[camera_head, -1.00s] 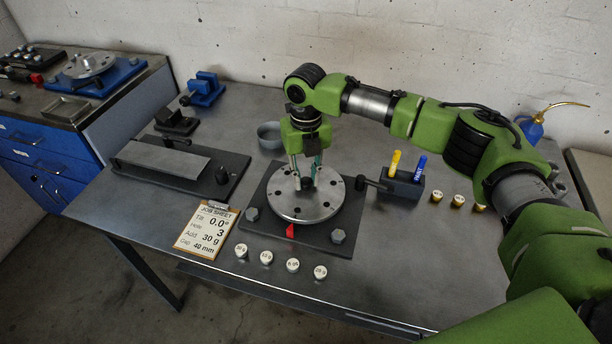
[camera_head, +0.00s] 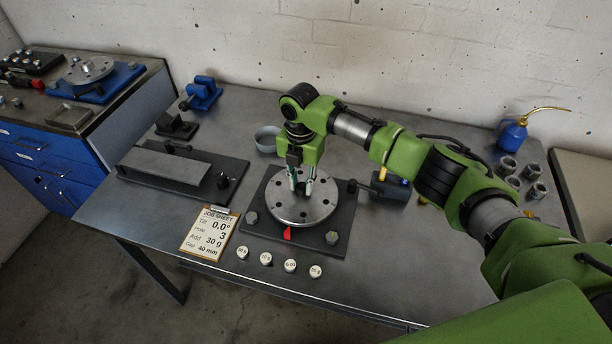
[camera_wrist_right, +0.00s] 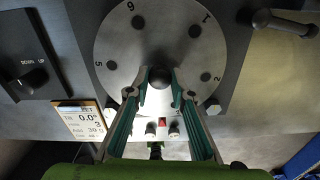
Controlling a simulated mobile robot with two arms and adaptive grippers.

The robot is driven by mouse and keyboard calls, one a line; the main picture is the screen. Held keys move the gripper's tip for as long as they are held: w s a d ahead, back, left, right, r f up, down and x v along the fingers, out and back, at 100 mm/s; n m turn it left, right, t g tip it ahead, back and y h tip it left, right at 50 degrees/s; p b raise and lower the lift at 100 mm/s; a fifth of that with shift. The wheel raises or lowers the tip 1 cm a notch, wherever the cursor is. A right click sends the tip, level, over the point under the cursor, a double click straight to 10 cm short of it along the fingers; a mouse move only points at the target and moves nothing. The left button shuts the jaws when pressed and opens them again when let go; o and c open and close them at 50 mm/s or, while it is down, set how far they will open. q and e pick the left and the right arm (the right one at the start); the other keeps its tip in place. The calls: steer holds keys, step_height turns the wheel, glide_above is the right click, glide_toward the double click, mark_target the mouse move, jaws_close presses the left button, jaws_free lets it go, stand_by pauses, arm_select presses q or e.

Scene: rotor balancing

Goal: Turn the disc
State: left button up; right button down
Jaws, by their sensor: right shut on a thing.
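The round grey metal disc (camera_head: 310,216) lies flat on a dark base plate (camera_head: 335,250) at the middle of the table. In the right wrist view the disc (camera_wrist_right: 165,25) shows holes and the numbers 6, 1, 5 and 2. My right gripper (camera_head: 301,188) points down over the disc's middle. In the right wrist view its fingertips (camera_wrist_right: 160,80) are closed on the dark round knob (camera_wrist_right: 160,74) at the disc's centre. A red pointer (camera_head: 288,233) sits at the plate's front edge. My left gripper is not in view.
A job sheet (camera_head: 209,234) reads hole 3, 30 g. Several white-topped weights (camera_head: 266,259) stand in front of the plate. A blue oil can (camera_head: 511,136) stands far right.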

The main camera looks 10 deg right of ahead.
mark_target(302, 186)
steer(key=shift+w+r+m+p, duration=0.1)
steer(key=shift+m+p, duration=1.05)
steer(key=shift+m, duration=0.65)
steer(key=shift+d, duration=0.1)
steer(key=c, duration=1.8)
jaws_free()
step_height(302, 186, up, 12)
steer(key=shift+f, duration=0.1)
